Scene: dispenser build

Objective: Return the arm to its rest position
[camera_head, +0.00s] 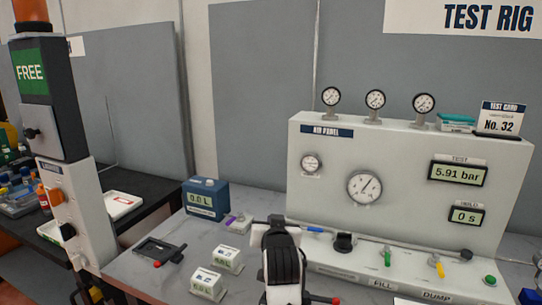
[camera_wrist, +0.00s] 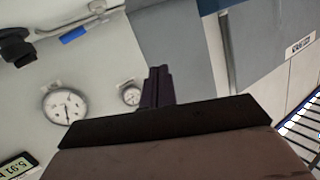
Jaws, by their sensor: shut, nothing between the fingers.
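My gripper (camera_wrist: 158,86) shows in the wrist view with its dark fingers together and nothing between them. Beyond the fingers are the grey wall panels and the face of the test panel, seen tilted. My white and black arm rises at the bottom middle of the head view, in front of the test panel (camera_head: 325,215). The fingertips cannot be made out in the head view. The large gauge (camera_head: 364,187) and small gauge (camera_head: 311,163) also appear left of the fingers in the wrist view, the large one here (camera_wrist: 64,106). I cannot judge the exact gap to the panel.
The test display (camera_head: 457,173) reads 5.91 bar and the hold display (camera_head: 466,215) 0 s. Blue, green and yellow valve handles line the panel's lower front. A blue meter box (camera_head: 206,199) and small white boxes (camera_head: 227,258) stand left of my arm. A FREE-signed post (camera_head: 47,95) is far left.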

